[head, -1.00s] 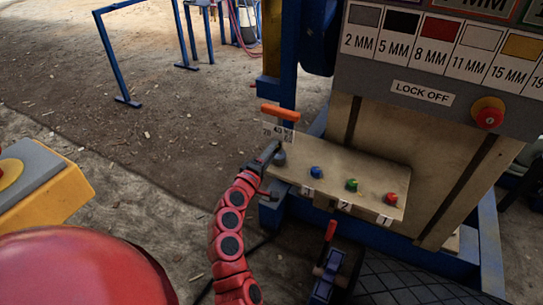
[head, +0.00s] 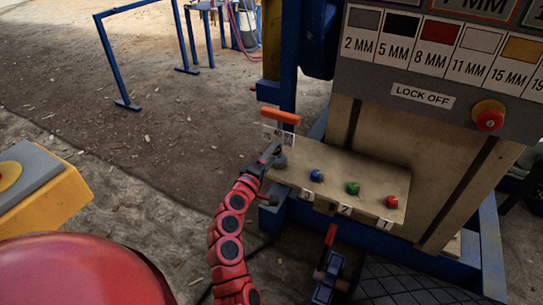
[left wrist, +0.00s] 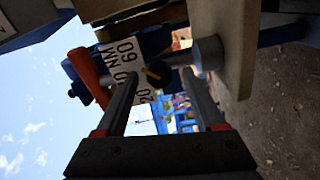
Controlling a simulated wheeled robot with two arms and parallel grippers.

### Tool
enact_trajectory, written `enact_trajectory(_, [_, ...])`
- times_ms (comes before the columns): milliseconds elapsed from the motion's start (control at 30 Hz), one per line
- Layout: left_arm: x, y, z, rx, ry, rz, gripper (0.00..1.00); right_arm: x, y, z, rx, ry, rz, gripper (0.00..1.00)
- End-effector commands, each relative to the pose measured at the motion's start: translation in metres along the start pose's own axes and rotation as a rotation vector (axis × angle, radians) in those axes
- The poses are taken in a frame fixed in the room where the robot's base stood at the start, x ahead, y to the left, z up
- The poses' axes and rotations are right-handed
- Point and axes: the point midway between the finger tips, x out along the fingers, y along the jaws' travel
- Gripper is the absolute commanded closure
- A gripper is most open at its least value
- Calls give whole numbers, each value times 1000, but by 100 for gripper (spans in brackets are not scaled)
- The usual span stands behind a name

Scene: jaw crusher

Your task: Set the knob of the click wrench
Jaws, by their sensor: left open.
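The click wrench shows as an orange handle (head: 281,116) above a white scale plate (head: 279,135), at the left end of the beige panel. In the left wrist view the orange handle (left wrist: 86,72) is at the left, beside the scale plate (left wrist: 122,62) with "60" and "NM". A grey cylinder (left wrist: 207,54), which may be the knob, sticks out from the beige panel. My left gripper (head: 272,153) is just below the scale plate. In the left wrist view its fingers (left wrist: 162,78) are apart, with the scale plate beyond them. I cannot tell whether they touch anything. My right gripper is not in view.
The beige panel (head: 352,200) carries blue (head: 317,176), green (head: 352,188) and red (head: 390,202) buttons. A red lock-off button (head: 488,116) is on the machine at the right. A red-handled blue part (head: 328,268) stands below.

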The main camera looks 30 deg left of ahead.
Motion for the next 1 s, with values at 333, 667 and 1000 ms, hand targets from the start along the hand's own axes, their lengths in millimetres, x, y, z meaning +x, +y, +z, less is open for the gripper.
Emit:
enact_trajectory(333, [-30, -1, -1, -3, 4, -3, 30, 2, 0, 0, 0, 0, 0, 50])
enact_trajectory(667, [-116, -2, -1, -1, 6, -3, 30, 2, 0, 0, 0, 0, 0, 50])
enact_trajectory(1000, [-170, 0, 0, -2, 1, -2, 30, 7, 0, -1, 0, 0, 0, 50])
